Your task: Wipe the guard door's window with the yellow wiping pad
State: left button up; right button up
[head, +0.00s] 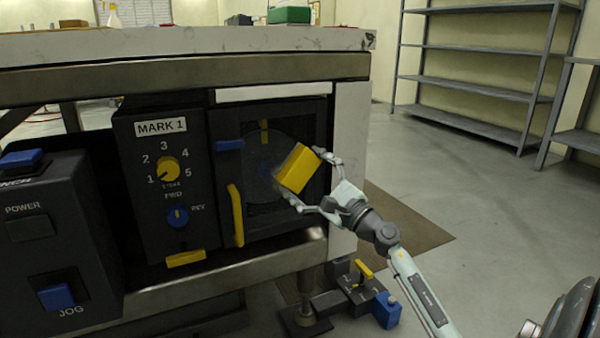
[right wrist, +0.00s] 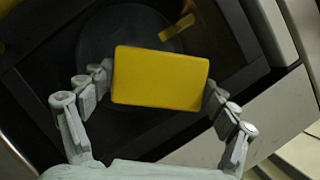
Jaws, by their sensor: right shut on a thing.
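The yellow wiping pad (head: 298,169) is a yellow block with a grey edge on its far side. My right gripper (head: 312,180) is shut on it, with one finger at each end, and holds it in front of the guard door (head: 318,115). In the right wrist view the pad (right wrist: 160,78) sits between the fingers and hides part of the window (right wrist: 100,50). The dark window (head: 262,200) also shows in the head view, behind and left of the pad. I cannot tell whether the pad touches it. My left gripper is not in view.
A yellow handle (head: 236,214) stands at the door's left side. Left of it is the MARK 1 panel (head: 160,180) with knobs. Below the door a metal rail (head: 240,268) runs across, with a black pedal unit (head: 350,290) on the floor. Open floor and shelves (head: 475,70) lie right.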

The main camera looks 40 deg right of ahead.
jog(key=s, duration=0.4)
jog(key=shift+d+h, duration=0.1)
jog(key=shift+h, duration=0.2)
jog(key=shift+s+a+r, duration=0.15)
jog(key=shift+s+a, duration=0.2)
jog(key=shift+s, duration=0.45)
jog(key=s, duration=0.1)
jog(key=s+b, duration=0.1)
jog(key=shift+s+a, duration=0.4)
